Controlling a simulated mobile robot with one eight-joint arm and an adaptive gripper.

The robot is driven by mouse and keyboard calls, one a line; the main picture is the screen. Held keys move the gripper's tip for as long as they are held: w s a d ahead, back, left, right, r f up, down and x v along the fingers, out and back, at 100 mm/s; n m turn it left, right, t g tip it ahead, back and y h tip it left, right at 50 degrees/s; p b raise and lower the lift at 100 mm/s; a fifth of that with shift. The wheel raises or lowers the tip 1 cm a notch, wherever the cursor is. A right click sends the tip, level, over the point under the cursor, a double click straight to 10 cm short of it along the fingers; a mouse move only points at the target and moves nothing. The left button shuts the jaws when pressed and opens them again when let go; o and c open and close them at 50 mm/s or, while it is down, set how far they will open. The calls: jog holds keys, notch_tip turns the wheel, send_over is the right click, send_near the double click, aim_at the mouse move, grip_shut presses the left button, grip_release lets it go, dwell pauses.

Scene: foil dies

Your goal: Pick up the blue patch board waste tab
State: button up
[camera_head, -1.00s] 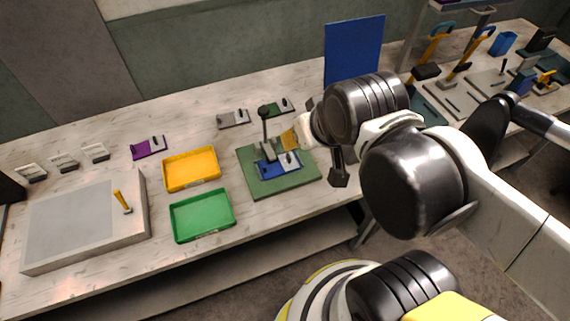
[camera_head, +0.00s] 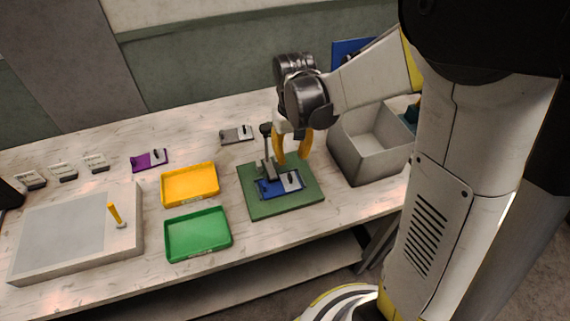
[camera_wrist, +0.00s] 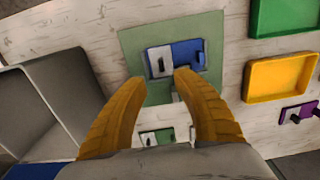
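The blue patch board (camera_head: 268,188) lies on a green mat (camera_head: 255,208). A pale grey tab with a dark upright peg (camera_head: 291,181) is at its right end. In the wrist view the blue board (camera_wrist: 186,54) sits beyond my fingertips, with the grey tab (camera_wrist: 160,62) at its left end. My gripper (camera_head: 292,157) points down above and behind the tab. Its yellow fingers (camera_wrist: 160,80) are apart, with nothing between them. They appear clear of the tab.
A grey open bin (camera_head: 352,158) stands right of the mat. Yellow (camera_head: 190,203) and green (camera_head: 198,254) trays lie to the left. A grey board (camera_head: 237,134) and a purple board (camera_head: 149,161) lie farther back. A green board (camera_wrist: 157,137) shows beneath my gripper in the wrist view.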

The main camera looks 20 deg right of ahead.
aim_at(291, 177)
notch_tip(291, 177, down, 10)
jog(key=b, duration=0.3)
jog(key=shift+s+a+r, duration=0.15)
jog(key=shift+r, duration=0.1)
grip_shut()
